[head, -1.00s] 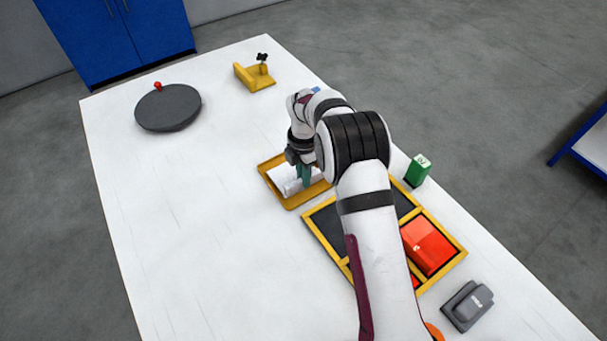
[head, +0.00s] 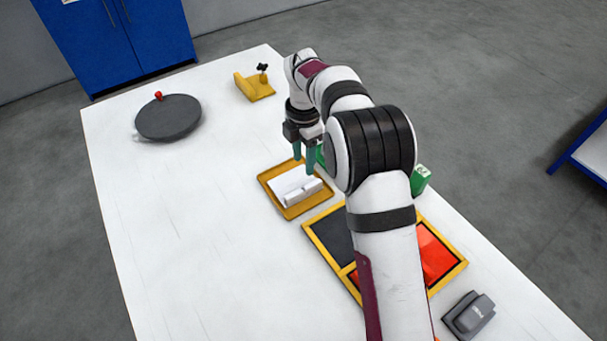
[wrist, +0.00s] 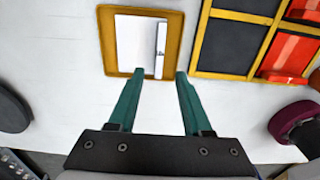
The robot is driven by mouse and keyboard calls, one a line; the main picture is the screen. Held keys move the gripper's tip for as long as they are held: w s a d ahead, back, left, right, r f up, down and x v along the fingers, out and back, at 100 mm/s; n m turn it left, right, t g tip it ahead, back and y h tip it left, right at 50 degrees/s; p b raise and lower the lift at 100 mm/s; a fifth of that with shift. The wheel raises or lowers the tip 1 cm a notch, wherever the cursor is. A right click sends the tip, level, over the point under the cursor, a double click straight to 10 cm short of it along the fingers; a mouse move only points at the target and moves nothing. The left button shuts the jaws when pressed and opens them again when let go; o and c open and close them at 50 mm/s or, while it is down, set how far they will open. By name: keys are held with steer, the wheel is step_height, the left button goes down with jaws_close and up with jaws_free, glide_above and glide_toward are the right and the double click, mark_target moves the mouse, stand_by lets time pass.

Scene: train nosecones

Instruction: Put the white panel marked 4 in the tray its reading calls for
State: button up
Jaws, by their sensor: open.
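A white panel (head: 290,183) with a raised white bar along one side lies in a small yellow-rimmed tray (head: 289,213). The panel also shows in the wrist view (wrist: 133,45), inside the tray's yellow rim (wrist: 104,45). No number is readable on it. My gripper (head: 304,166) is open and empty above the far side of this tray, clear of the panel. In the wrist view its two teal fingers (wrist: 159,74) stand apart near the tray's edge.
A yellow-framed divided tray (head: 330,273) has dark compartments and red parts (head: 438,258); my arm covers some of it. A green block (head: 420,181), a grey device (head: 468,316), a dark disc (head: 168,118) and a yellow bracket (head: 254,87) stand around.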

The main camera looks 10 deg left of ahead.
steer(key=s+d+r+m, duration=0.9)
steer(key=r+m, duration=0.1)
steer(key=m, duration=0.1)
steer(key=s+d+m+y, duration=0.1)
steer(key=s+d+m, duration=0.3)
steer(key=s+m, duration=0.6)
steer(key=s+d+f+m, duration=0.1)
steer(key=s+d+m, duration=0.3)
steer(key=s+m, duration=0.7)
steer(key=s, duration=0.3)
steer(key=shift+s+m+y, duration=0.3)
steer(key=shift+s+y, duration=0.05)
steer(key=shift+y, duration=0.05)
steer(key=shift+f, duration=0.1)
